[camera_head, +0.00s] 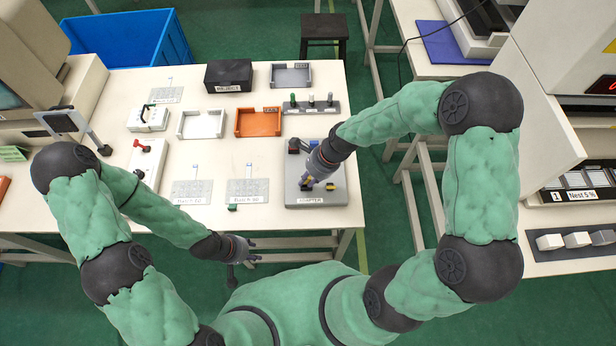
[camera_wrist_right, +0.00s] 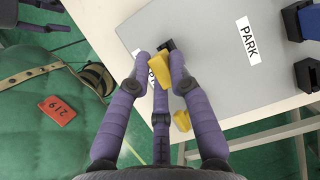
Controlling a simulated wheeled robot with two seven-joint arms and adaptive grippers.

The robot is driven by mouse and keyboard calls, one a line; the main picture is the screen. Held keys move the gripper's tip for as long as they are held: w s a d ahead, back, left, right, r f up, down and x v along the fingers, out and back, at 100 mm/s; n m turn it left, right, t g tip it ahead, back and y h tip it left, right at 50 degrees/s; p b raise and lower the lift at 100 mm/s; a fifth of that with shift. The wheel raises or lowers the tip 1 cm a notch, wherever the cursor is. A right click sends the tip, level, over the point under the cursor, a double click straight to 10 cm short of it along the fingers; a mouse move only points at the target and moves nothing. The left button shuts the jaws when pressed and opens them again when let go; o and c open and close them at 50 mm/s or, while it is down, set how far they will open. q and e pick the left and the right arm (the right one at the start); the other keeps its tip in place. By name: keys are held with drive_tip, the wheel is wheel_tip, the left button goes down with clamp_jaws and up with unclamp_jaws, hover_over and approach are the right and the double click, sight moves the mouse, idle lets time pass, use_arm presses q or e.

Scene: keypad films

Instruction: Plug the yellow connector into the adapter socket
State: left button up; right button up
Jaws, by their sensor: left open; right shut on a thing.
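My right gripper (camera_head: 308,182) is over the grey adapter plate (camera_head: 300,199). In the right wrist view, its purple fingers (camera_wrist_right: 158,68) are shut on the yellow connector (camera_wrist_right: 159,75). A small black block (camera_wrist_right: 167,46), perhaps the socket, lies just beyond the connector on the plate (camera_wrist_right: 205,60); I cannot tell whether they touch. A second yellow piece (camera_wrist_right: 182,121) shows below, partly hidden by a finger. A yellow piece (camera_head: 330,187) also shows on the plate in the head view. My left gripper (camera_head: 250,250) is open and empty, off the table's front edge.
The plate has a PARK label (camera_wrist_right: 248,42) and dark blocks (camera_head: 294,146) at its back. White (camera_head: 203,123) and orange (camera_head: 259,122) trays, a black box (camera_head: 228,74) and batch cards (camera_head: 247,191) share the table. Several small pegs stand on a strip (camera_head: 312,107).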

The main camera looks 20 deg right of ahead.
drive_tip(key=shift+f+b, duration=0.5)
drive_tip(key=shift+f, duration=0.5)
drive_tip(key=o, duration=0.9)
drive_tip(key=v, duration=1.2)
